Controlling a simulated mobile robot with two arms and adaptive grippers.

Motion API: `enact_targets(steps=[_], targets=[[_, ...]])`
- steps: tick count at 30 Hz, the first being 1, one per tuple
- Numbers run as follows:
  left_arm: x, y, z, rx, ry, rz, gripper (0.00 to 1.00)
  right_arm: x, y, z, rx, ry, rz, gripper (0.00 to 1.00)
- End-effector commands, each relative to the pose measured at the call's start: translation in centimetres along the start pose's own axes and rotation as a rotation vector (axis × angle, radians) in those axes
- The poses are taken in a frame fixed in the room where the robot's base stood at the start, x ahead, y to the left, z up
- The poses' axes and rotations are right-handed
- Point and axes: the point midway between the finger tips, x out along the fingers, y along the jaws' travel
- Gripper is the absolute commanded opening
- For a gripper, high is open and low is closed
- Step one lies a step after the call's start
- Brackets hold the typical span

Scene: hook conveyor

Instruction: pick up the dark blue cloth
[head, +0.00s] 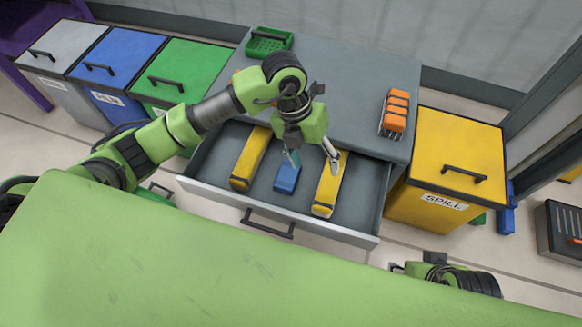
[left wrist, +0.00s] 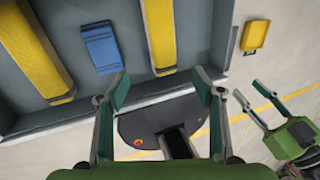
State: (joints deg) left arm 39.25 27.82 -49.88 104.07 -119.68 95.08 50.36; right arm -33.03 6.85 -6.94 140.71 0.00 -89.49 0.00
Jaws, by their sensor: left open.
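The dark blue cloth (head: 287,178) is a small folded block lying in the open grey drawer (head: 230,193), between two long yellow items. It also shows in the left wrist view (left wrist: 101,48), apart from the fingers. My left gripper (head: 313,159) is open and empty above the drawer, over the gap between the cloth and the right yellow item. Its spread fingers show in the left wrist view (left wrist: 162,86). My right gripper shows in the left wrist view (left wrist: 252,95) with its fingers apart and nothing between them; it is far from the cloth.
The yellow items (head: 250,158) and (head: 329,184) flank the cloth closely. The drawer handle (head: 267,223) faces my green body. On the cabinet top are a green tray (head: 268,41) and orange items in a rack (head: 396,108). A yellow spill bin (head: 440,199) stands right.

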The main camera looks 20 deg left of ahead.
Motion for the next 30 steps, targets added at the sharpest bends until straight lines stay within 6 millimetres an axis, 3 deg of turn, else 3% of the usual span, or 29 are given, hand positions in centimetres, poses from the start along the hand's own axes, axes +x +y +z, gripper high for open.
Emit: enact_targets(steps=[1,3,7,12,21,30], targets=[[-0.5,2.3,0.6,-0.018,-0.011,0.094,0.61,-0.1,0.0,0.1,0.000,0.001,0.000,0.40],[-1.2,4.8,1.0,-0.043,-0.019,0.194,0.61,-0.3,0.0,0.1,0.000,0.001,0.001,0.40],[-1.6,7.1,1.3,-0.071,-0.026,0.283,0.61,-0.3,0.0,0.0,0.000,0.007,0.001,0.40],[1.2,8.2,1.2,-0.075,-0.023,0.295,0.61,0.5,-0.1,-0.7,-0.001,0.041,-0.001,0.40],[4.9,9.2,1.3,-0.072,-0.025,0.290,0.61,0.4,-0.8,-7.2,-0.009,0.295,-0.014,0.40],[6.3,9.6,1.3,-0.072,-0.026,0.289,0.61,-0.2,-1.1,-9.8,-0.012,0.399,-0.019,0.40]])
